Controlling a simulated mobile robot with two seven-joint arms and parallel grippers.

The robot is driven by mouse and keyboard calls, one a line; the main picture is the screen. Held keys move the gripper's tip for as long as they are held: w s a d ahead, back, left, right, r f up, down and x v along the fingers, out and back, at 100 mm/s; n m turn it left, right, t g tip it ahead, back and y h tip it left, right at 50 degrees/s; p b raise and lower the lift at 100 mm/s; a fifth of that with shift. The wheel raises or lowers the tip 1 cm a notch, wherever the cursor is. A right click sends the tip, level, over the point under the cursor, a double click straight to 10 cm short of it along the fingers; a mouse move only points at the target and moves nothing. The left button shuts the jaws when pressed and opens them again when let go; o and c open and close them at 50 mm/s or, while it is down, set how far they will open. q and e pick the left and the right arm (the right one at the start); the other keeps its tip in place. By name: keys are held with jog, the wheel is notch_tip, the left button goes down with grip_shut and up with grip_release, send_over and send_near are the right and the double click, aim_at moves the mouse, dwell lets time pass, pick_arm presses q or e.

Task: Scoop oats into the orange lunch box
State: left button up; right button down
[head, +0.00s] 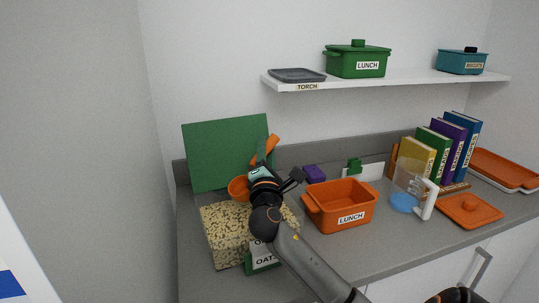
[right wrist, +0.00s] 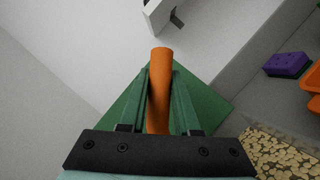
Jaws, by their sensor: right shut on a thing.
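The orange lunch box (head: 329,218), labelled LUNCH, stands open on the counter, right of the oats container. The oats container (head: 259,266), labelled OATS, is full of pale flakes (head: 226,226); the flakes also show in the right wrist view (right wrist: 285,157). My right gripper (head: 266,158) is above the back of the oats, shut on the orange handle of the scoop (head: 269,145). The handle stands between the fingers in the right wrist view (right wrist: 160,85). The scoop's cup (head: 238,188) is at the container's back edge, partly hidden by my gripper; its contents cannot be seen. My left gripper is not in view.
A green board (head: 220,150) leans on the wall behind the oats. An orange lid (head: 468,210), a clear jug with a white handle (head: 428,200) and books (head: 440,150) are at the right. A purple block (head: 314,173) lies behind the lunch box. A shelf (head: 410,80) hangs above.

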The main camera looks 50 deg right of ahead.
jog(key=shift+a+r+n+t+b, duration=0.1)
jog(key=shift+a+n+t+b, duration=0.4)
jog(key=shift+n+t+b, duration=0.15)
jog(key=shift+f+b, duration=1.15)
jog(key=shift+f, duration=0.25)
jog(key=shift+f+b, duration=0.6)
jog(key=shift+f, duration=0.15)
